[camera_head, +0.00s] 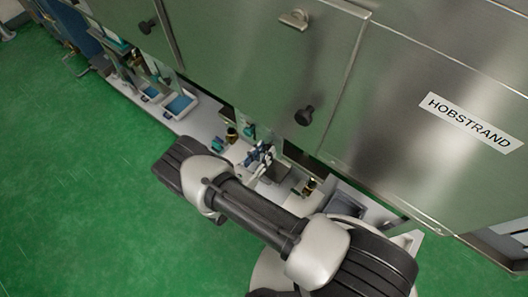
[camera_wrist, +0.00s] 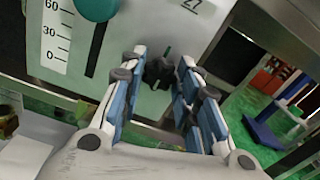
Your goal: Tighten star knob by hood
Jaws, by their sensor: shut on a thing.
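The star knob (camera_wrist: 160,74) is small and dark and sits on a pale grey-green panel in the wrist view. My gripper (camera_wrist: 162,64) has its blue-padded fingers on either side of it, shut on it. In the head view, my gripper (camera_head: 262,158) is low beside the machine, under the hood's lower edge. The knob cannot be made out there. The hood (camera_head: 240,60) is a large brushed-steel cover above, with a HOBSTRAND label (camera_head: 470,122).
A teal round knob (camera_wrist: 97,7) and slot stand beside a white scale (camera_wrist: 56,38) on the same panel. Pale machine decks with small parts lie below. The green floor at left is clear.

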